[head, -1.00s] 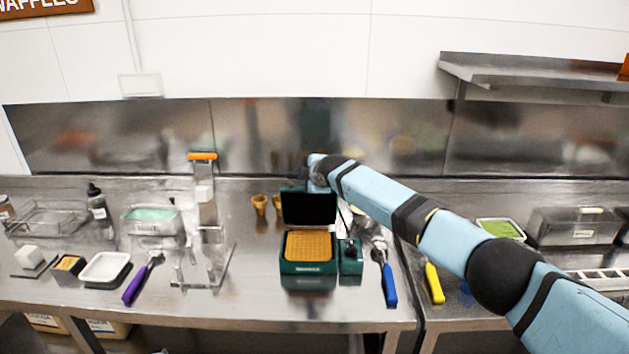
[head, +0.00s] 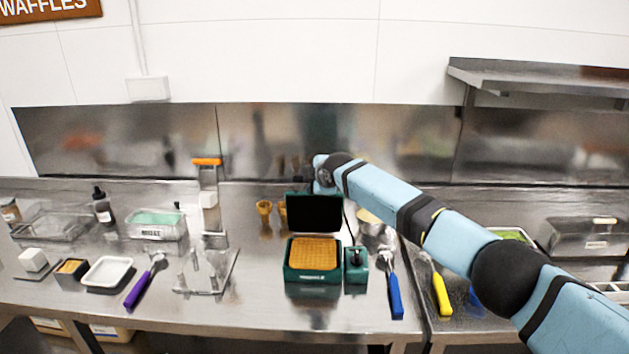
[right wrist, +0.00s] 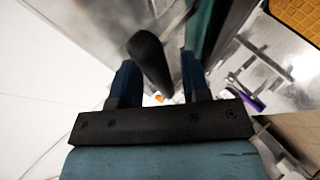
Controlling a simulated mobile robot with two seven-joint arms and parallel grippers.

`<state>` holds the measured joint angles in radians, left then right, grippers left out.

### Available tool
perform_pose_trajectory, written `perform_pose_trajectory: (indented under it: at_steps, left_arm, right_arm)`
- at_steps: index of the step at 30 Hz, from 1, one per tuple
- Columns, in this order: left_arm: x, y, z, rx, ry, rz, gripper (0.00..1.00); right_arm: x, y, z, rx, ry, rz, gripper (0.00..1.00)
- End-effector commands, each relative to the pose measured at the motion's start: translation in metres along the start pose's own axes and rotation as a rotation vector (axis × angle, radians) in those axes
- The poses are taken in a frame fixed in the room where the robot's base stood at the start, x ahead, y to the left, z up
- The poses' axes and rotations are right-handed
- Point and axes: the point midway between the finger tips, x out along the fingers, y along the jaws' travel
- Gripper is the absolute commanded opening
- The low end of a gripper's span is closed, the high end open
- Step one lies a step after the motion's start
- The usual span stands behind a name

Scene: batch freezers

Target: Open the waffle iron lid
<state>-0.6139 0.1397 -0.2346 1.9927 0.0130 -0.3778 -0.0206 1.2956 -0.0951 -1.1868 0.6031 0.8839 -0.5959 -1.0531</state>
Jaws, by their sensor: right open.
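The green waffle iron (head: 312,273) stands on the steel counter with its lid (head: 314,212) raised upright, dark inner face toward me. A golden waffle (head: 314,253) lies on its lower plate and shows in the right wrist view (right wrist: 297,20). My right gripper (head: 304,174) is at the top of the raised lid, its fingers partly hidden. In the right wrist view, my open right gripper (right wrist: 157,80) has the black lid handle (right wrist: 150,62) between its fingers, with visible gaps. My left gripper is not in view.
A small green box (head: 356,264) adjoins the iron's right side. Blue-handled (head: 396,297) and yellow-handled (head: 442,294) tools lie to the right. Waffle cones (head: 264,208) stand behind left, and a wire stand (head: 208,275) is to the left. Counter in front of the iron is clear.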

Motion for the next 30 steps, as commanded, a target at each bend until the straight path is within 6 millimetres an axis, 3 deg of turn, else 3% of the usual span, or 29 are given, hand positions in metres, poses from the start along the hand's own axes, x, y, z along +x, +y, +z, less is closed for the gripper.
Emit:
perform_pose_trajectory:
  at_steps: [8, 13, 30]
  left_arm:
    - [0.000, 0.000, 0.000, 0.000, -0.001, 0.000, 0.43]
    - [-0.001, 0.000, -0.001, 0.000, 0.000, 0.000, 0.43]
    - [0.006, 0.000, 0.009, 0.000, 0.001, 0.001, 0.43]
  right_arm:
    - [-0.003, -0.001, 0.000, 0.000, 0.001, -0.001, 0.43]
    - [-0.018, -0.001, 0.001, -0.001, 0.003, -0.002, 0.43]
    - [-0.114, -0.002, 0.001, -0.001, 0.001, 0.002, 0.43]
